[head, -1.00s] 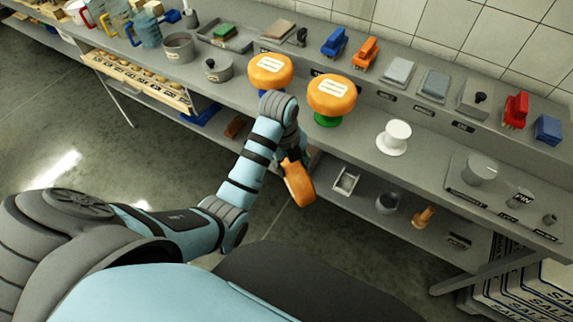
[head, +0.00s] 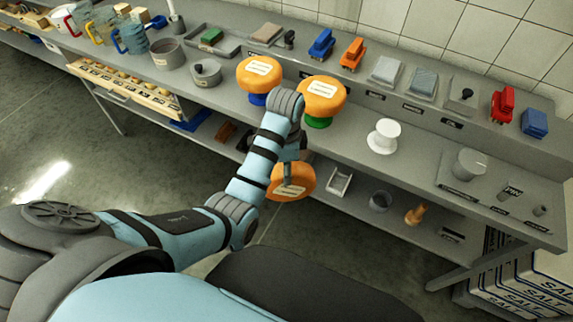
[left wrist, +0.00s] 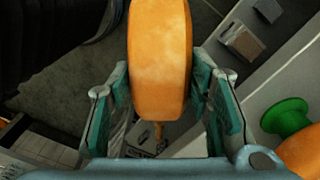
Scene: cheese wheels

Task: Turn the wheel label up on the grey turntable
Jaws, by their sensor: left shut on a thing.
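My left gripper (head: 288,160) is shut on an orange cheese wheel (head: 277,177), held in the air in front of the bench's near edge. The wheel's face with a pale label shows to the head camera, tilted. In the left wrist view the wheel (left wrist: 160,50) is seen rim-on between the two fingers of the gripper (left wrist: 158,85). A pale whitish-grey stand with a round top (head: 383,137) is empty on the bench, right of the green stand; I cannot tell for sure that it is the grey turntable. My right gripper is out of view.
Two labelled orange wheels sit on a blue stand (head: 258,99) and a green stand (head: 318,123), close behind my left arm. The bench (head: 420,170) is clear around the pale stand. A lower shelf (head: 345,205) holds small items. A grey cylinder (head: 469,163) stands at the right.

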